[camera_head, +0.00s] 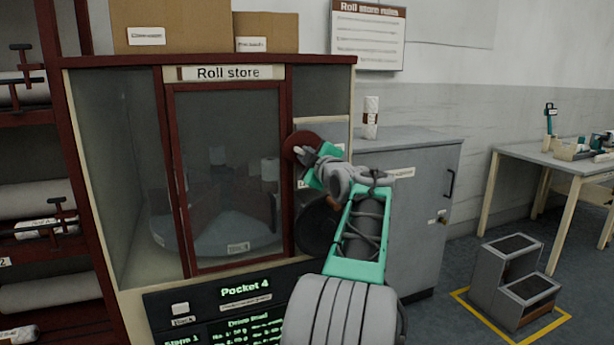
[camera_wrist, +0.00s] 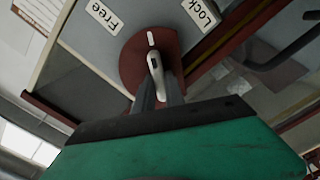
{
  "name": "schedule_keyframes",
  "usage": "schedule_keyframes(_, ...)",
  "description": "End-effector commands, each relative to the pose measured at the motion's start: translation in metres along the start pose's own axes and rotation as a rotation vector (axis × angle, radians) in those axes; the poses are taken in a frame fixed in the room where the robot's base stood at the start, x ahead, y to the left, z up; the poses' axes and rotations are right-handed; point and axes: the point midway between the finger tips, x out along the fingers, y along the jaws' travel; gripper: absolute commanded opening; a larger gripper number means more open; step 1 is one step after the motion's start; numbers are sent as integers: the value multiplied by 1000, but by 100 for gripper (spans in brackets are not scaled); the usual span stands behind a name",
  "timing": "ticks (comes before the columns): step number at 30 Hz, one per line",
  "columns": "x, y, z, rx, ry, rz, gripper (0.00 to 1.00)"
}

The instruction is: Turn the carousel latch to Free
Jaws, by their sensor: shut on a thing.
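The carousel latch is a dark red disc (camera_head: 297,140) with a pale lever, to the right of the glazed door of the roll store. In the wrist view the disc (camera_wrist: 131,68) fills the middle, with a grey lever (camera_wrist: 154,62) across it. A white mark on the disc points between the Free label (camera_wrist: 104,17) on the left and the Lock label (camera_wrist: 201,12) on the right. My gripper (camera_wrist: 159,90) is shut on the lever; its fingers stand on both sides of the lever's lower end. In the head view my gripper (camera_head: 308,160) partly hides the latch.
The roll store door (camera_head: 225,180) is shut, with the carousel (camera_head: 215,235) behind the glass. A panel below reads Pocket 4 (camera_head: 245,289). A grey cabinet (camera_head: 425,210) stands right behind my arm.

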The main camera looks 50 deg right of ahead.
Motion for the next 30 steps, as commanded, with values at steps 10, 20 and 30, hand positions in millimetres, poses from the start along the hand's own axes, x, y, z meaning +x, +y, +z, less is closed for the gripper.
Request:
schedule_keyframes(10,0,-7,3,-313,1,0,0)
schedule_keyframes(20,0,-6,3,-508,0,-1,0)
schedule_keyframes(30,0,-4,2,-575,0,-1,0)
